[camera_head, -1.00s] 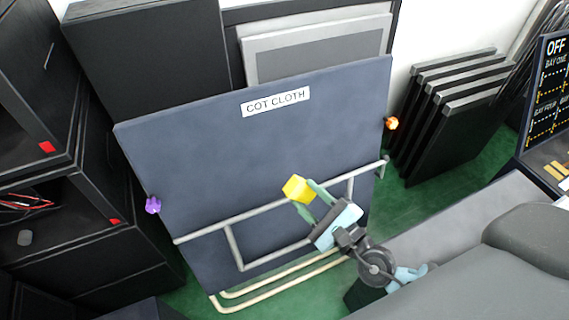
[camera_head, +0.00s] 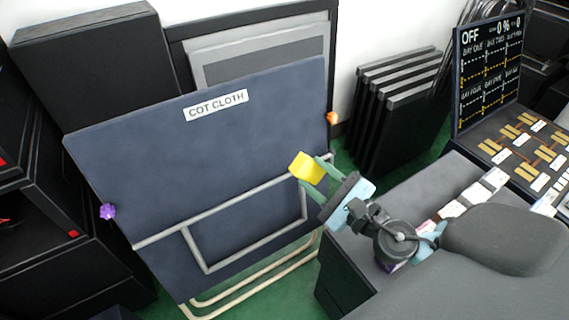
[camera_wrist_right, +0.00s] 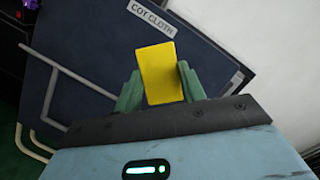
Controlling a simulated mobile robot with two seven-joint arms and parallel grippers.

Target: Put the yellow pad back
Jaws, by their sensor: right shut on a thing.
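The yellow pad (camera_head: 307,168) is a small block held in my right gripper (camera_head: 313,172), whose green fingers are shut on it. In the right wrist view the pad (camera_wrist_right: 160,73) stands up between the two fingers (camera_wrist_right: 160,92). The pad is in the air in front of the cot cloth panel. My left gripper is not in view. On the right, a lever board (camera_head: 488,75) marked OFF stands behind a surface with tan bars and white labels (camera_head: 520,145). No empty place for the pad can be made out.
A dark blue cot cloth panel (camera_head: 200,140) with grey rails stands at the left, with a purple knob (camera_head: 108,211) and an orange knob (camera_head: 332,118). Black panels (camera_head: 395,105) lean behind. A grey-topped counter (camera_head: 440,185) lies right of my gripper.

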